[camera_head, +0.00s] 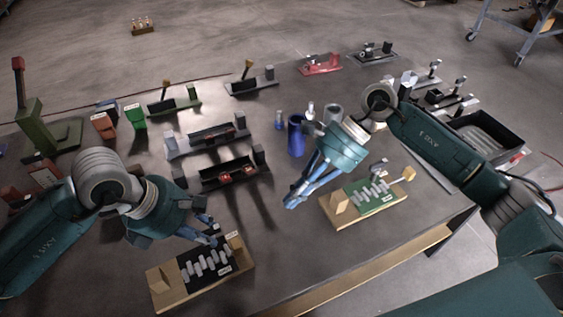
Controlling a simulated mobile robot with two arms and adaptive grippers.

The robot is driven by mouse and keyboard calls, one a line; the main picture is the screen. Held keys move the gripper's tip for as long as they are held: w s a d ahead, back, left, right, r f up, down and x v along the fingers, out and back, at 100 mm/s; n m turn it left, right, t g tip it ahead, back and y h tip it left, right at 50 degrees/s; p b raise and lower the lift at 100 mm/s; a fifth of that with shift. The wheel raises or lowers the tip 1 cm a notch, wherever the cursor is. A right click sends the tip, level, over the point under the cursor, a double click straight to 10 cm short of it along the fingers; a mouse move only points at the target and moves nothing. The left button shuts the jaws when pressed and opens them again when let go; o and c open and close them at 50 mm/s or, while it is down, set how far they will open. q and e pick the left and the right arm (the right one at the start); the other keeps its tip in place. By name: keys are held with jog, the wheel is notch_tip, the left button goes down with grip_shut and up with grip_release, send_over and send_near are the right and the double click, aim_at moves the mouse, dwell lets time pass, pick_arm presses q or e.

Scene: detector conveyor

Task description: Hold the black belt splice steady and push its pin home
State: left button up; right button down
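The black belt splice (206,264) sits on a wooden base at the front left of the table, with a row of pale metal lacing pieces across its black belt. My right gripper (291,201) points down left over the table between the black and green splices, apart from both. Its fingertips look close together, with nothing visible between them.
A similar green belt splice (372,194) on a wooden base lies to the right, with a yellowish knob (409,174) at its far end. A blue cylinder (296,135) stands behind my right gripper. Several fixtures fill the back of the table. A black tray (490,133) is at right.

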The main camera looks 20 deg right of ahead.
pick_arm(q)
jog(key=o, duration=0.4)
jog(key=shift+r, duration=0.1)
